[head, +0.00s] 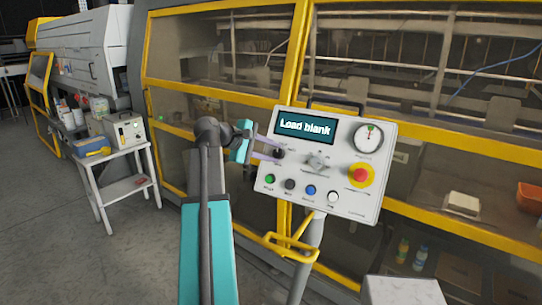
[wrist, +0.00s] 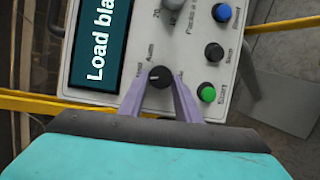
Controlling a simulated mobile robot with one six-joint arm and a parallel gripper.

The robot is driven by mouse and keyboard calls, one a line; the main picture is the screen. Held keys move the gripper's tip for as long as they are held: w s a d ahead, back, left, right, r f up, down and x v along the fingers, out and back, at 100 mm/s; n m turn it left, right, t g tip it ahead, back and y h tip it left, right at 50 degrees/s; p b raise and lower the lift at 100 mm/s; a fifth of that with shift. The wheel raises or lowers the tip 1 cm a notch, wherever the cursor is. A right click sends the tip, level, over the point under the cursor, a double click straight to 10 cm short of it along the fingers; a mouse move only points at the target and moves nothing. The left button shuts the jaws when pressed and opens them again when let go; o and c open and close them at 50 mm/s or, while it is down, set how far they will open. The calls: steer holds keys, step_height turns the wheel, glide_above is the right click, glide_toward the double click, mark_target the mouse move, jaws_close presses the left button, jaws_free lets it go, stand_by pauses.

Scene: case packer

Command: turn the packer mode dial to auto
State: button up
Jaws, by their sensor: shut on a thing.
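The mode dial (head: 279,154) is a small black knob on the left of the light grey control panel (head: 375,200), just below the screen reading "Load blank" (head: 305,127). My gripper (head: 270,149) reaches it from the left with its pale purple fingers. In the wrist view the fingers lie on either side of the dial (wrist: 160,77), and my gripper (wrist: 160,84) is shut on it. A small light mark shows on the dial's face. Small labels surround it, one apparently reading "Auto"; which label the mark points at is too small to tell.
Several push buttons, including a green one (head: 270,178), line the panel's lower edge. The yellow-framed machine stands behind; open floor lies left.

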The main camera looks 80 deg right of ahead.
steer(key=m, duration=0.2)
steer(key=m+t+y+b, duration=0.1)
steer(key=m, duration=0.1)
steer(key=m+t, duration=0.1)
steer(key=shift+s+d+r+m+b, duration=0.2)
steer(key=shift+r+m+b, duration=0.1)
steer(key=shift+m, duration=0.1)
steer(key=m, duration=0.1)
steer(key=m+t+b, duration=0.1)
steer(key=m, duration=0.1)
steer(key=m+t, duration=0.1)
steer(key=m, duration=0.1)
steer(key=shift+s+a+r+y+b, duration=0.1)
steer(key=shift+s+y+b, duration=0.2)
steer(key=shift+y+b, duration=0.1)
steer(key=o, duration=1.1)
steer(key=shift+c, duration=0.2)
steer(key=shift+r, duration=0.1)
